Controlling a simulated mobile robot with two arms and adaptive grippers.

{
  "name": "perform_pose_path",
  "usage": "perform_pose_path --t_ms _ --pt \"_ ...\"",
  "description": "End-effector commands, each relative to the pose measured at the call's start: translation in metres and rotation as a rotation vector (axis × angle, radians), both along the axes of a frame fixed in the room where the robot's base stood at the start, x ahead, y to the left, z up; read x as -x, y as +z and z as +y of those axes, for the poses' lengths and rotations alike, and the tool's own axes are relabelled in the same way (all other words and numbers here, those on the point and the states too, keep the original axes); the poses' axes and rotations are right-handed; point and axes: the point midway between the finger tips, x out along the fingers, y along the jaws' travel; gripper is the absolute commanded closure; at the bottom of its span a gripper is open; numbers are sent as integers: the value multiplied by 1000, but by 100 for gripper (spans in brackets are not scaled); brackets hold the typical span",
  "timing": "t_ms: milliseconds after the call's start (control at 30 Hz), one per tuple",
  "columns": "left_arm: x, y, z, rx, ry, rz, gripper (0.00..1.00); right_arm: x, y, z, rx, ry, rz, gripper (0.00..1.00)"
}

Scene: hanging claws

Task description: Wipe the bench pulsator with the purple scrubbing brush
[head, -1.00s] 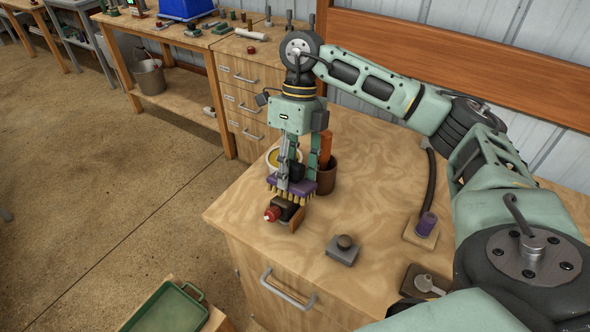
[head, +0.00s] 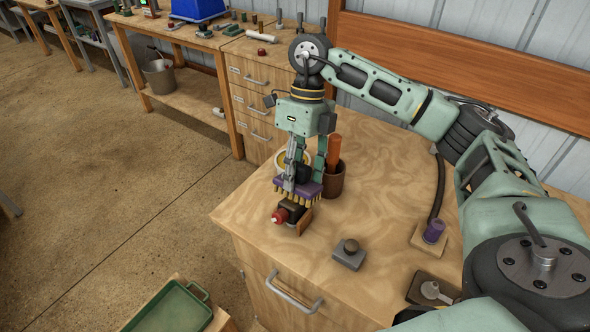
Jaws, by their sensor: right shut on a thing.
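The purple scrubbing brush (head: 311,189) has a purple block with tan bristles pointing down. My right gripper (head: 303,176) is shut on it from above. What looks like the bench pulsator (head: 291,211), a small dark body with a red end (head: 279,216) and a brown wooden plate, sits on the bench near its left corner. The brush is right over it, and the bristles hide part of its top. I cannot tell for certain whether the bristles touch it. My left gripper is not in view.
Behind the brush stand a pale yellow bowl (head: 281,158) and a brown pot (head: 333,181) with an orange-brown handle. A knobbed grey block (head: 348,258), a purple-ended hose (head: 433,232) and a dark plate (head: 424,288) lie to the right. A green tray (head: 168,308) is below left.

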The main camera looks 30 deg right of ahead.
Motion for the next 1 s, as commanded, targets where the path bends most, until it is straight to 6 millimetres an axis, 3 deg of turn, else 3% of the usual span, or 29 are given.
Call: perform_pose_path --t_ms 367,1000 --pt "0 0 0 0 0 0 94 14 2 -5 0 1 4 79" --pt "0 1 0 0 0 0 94 -12 -1 5 -2 1 1 79"
